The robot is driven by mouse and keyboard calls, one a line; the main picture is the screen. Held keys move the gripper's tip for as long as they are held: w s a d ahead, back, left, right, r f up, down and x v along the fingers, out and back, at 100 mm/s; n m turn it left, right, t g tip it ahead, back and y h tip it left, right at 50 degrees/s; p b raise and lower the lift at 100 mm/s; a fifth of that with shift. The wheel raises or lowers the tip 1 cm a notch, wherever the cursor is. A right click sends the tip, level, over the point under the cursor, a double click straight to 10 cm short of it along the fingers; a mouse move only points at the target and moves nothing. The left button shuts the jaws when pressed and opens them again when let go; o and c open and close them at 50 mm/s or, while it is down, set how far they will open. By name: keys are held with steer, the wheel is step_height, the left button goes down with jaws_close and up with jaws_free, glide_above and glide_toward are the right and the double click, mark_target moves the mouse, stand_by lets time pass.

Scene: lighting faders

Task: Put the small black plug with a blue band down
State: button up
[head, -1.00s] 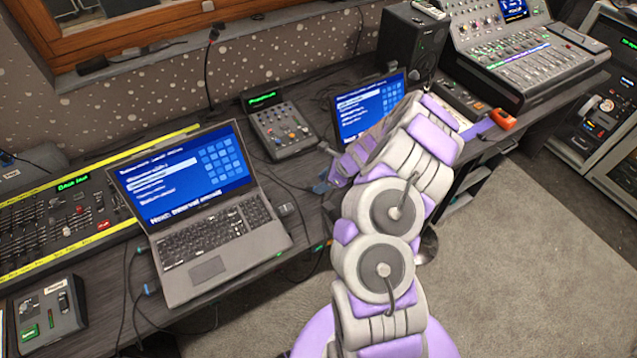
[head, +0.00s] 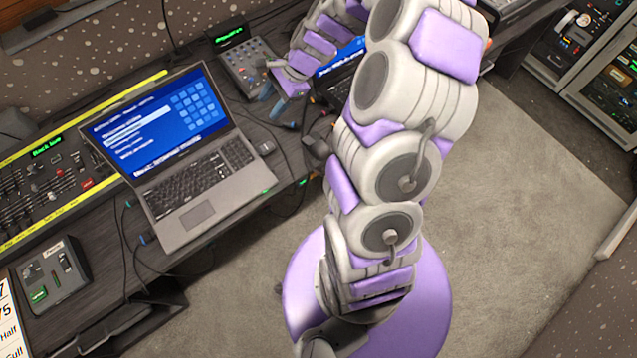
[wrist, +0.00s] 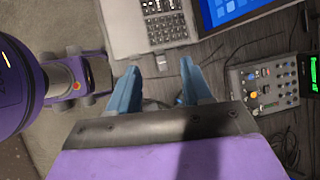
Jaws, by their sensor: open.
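My gripper (head: 277,106) is over the desk, between the open laptop and the small mixer in the head view. In the wrist view its two blue fingers (wrist: 159,67) are spread apart. I cannot make out a plug held between them. A small dark object (wrist: 162,62) lies by the laptop's edge in the wrist view, and also shows in the head view (head: 267,147); no blue band is clear on it.
The open laptop (head: 195,215) takes up the middle of the desk. The small mixer (head: 247,68) stands behind my gripper. A fader console (head: 50,190) is at the left. Loose cables run along the desk's front edge. My arm hides much of the second laptop.

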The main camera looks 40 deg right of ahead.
steer(key=s+a+r+n+g+h, duration=0.2)
steer(key=s+a+r+n+g, duration=0.1)
steer(key=s+a+r+n, duration=0.85)
steer(key=s+d+r+n+h, duration=0.1)
steer(key=s+n+h, duration=0.1)
steer(key=s, duration=0.8)
steer(key=s+d+n+g+h, duration=0.1)
steer(key=s+n, duration=0.3)
steer(key=s, duration=0.6)
steer(key=shift+s+d+r+h, duration=0.3)
steer(key=shift+d+r+h, duration=0.1)
steer(key=shift+d+h, duration=0.25)
